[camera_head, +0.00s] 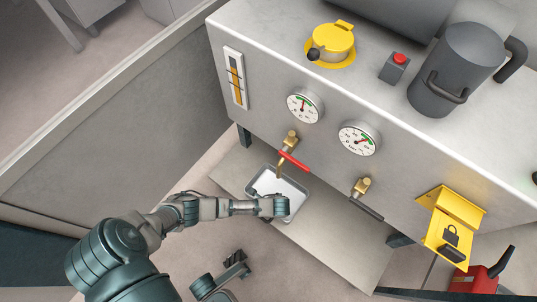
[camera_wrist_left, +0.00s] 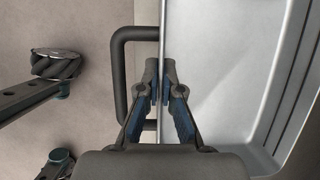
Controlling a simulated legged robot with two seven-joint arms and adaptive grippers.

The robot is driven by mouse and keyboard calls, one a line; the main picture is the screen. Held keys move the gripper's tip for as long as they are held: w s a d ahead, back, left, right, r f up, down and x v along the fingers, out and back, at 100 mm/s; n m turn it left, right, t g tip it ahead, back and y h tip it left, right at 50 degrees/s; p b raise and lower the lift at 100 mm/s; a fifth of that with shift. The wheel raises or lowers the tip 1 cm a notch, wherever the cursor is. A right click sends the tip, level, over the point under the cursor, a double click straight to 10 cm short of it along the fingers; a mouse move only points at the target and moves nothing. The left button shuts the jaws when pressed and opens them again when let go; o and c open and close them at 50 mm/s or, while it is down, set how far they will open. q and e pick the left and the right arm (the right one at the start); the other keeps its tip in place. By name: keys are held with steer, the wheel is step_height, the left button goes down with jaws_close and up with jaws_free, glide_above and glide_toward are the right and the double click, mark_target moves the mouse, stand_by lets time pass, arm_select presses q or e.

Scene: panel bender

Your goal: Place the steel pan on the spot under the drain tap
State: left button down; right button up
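The steel pan (camera_head: 294,188) is a shallow, light-grey rectangular tray in the head view, just below the red-handled tap (camera_head: 292,160) in the picture. My left gripper (camera_head: 283,206) is at its near edge. In the left wrist view, the fingers of my left gripper (camera_wrist_left: 160,72) are closed on the rim of the pan (camera_wrist_left: 225,75), beside a dark loop handle (camera_wrist_left: 121,75). The pan looks empty where it shows. I cannot tell whether it touches the plate beneath. A second brass tap with a dark handle (camera_head: 362,187) is to the right. My right gripper is out of view.
A flat grey plate (camera_head: 335,245) lies under the machine front (camera_head: 255,110). Two gauges (camera_head: 303,106) sit above the taps. A yellow lock bracket (camera_head: 450,225) and red box (camera_head: 473,280) are at right. A low grey wall (camera_head: 120,130) runs along the left.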

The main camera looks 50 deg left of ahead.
arm_select(q)
steer(key=shift+d+r, duration=0.1)
steer(key=c, duration=1.3)
jaws_free()
